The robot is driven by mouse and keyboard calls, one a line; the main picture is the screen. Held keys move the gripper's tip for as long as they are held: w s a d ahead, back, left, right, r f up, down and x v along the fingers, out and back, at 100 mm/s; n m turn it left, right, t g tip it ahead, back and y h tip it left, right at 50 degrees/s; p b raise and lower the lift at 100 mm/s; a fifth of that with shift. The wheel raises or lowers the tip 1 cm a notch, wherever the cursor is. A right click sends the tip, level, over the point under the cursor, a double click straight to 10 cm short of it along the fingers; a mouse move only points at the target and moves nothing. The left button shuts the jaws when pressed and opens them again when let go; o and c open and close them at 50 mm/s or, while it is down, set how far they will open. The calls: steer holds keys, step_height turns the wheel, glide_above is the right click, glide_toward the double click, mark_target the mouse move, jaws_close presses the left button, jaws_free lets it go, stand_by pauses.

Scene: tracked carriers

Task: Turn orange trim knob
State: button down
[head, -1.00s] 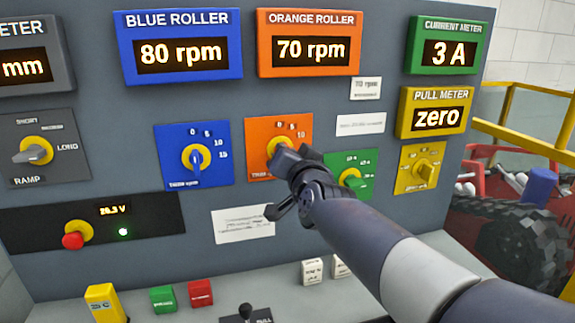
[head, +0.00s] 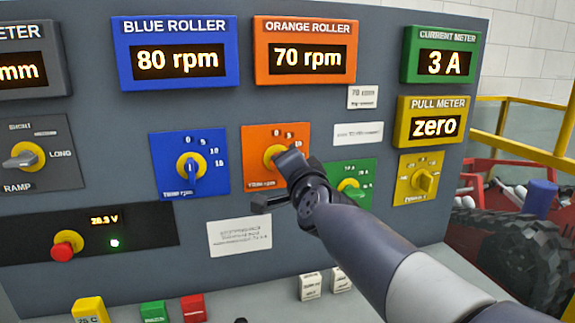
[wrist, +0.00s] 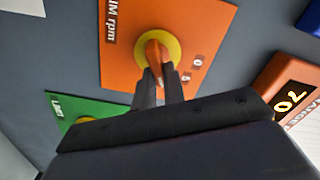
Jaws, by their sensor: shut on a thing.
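The orange trim knob (wrist: 157,52) sits on a yellow disc in the middle of the orange trim plate (head: 253,171), on the grey panel. My gripper (head: 281,160) reaches it from the lower right and covers much of it in the head view. In the wrist view my gripper's two fingers (wrist: 157,78) are closed on the knob's sides. The orange roller display (head: 306,58) above reads 70 rpm.
The blue trim knob (head: 190,168) is left of the orange plate. A green plate (head: 360,167) and a yellow plate (head: 417,184) are on the right. A red button (head: 66,245) protrudes lower left. A shelf with coloured blocks runs below.

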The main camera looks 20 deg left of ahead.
steer(key=c, duration=1.5)
jaws_free()
steer(key=p+v, duration=0.1)
steer(key=v, duration=1)
steer(key=shift+f, duration=0.1)
steer(key=shift+w, duration=0.1)
